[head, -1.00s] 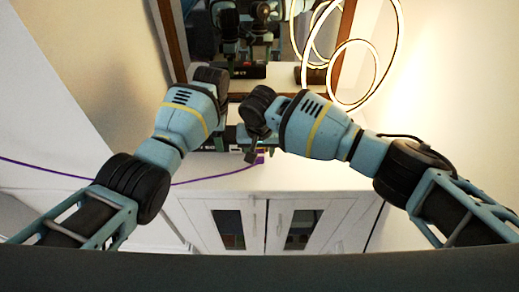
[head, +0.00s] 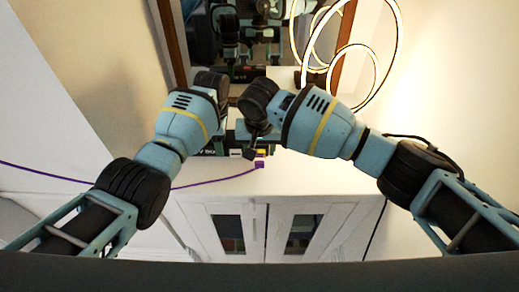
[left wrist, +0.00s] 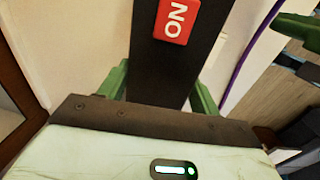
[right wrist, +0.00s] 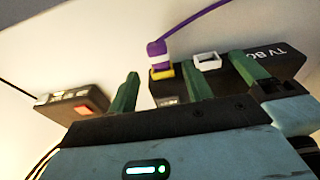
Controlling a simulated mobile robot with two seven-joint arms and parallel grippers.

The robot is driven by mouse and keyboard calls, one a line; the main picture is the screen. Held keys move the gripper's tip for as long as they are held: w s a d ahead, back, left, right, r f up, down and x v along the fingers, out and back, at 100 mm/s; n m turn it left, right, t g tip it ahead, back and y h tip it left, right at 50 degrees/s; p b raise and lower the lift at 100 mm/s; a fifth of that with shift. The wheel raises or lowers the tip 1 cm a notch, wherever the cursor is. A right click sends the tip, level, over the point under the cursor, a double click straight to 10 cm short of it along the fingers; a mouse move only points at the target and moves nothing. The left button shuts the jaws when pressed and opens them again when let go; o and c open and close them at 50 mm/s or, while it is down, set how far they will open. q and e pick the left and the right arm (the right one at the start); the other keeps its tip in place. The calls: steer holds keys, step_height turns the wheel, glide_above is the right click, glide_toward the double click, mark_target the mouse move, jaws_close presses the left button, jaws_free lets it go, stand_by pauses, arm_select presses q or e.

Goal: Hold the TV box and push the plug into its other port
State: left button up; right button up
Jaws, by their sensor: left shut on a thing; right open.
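The black TV box (right wrist: 284,64) is gripped by my left gripper (head: 222,140). The left wrist view shows a dark box (left wrist: 160,65) with a red ON patch between its green fingers. The purple-and-white plug (right wrist: 156,48) is at the yellow port (right wrist: 162,71), seemingly in it; how deep is unclear. The white port (right wrist: 207,62) beside it looks empty. My right gripper (right wrist: 160,82) is open, with the plug showing between and beyond its fingers. In the head view the plug (head: 260,164) is just below the right gripper (head: 252,150).
A purple cable (head: 215,180) runs from the plug to the left. The white cabinet (head: 330,195) lies below, with a mirror (head: 270,40) and a glowing ring lamp (head: 355,75) behind. A small black box (right wrist: 75,105) with a red patch stands apart.

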steer(key=shift+s+r, duration=0.15)
steer(key=shift+r, duration=0.7)
steer(key=shift+s+r, duration=0.1)
steer(key=shift+r, duration=0.7)
arm_select(q)
steer(key=o, duration=1.4)
steer(key=shift+r, duration=0.1)
step_height(320, 180, up, 12)
steer(key=shift+f, duration=0.1)
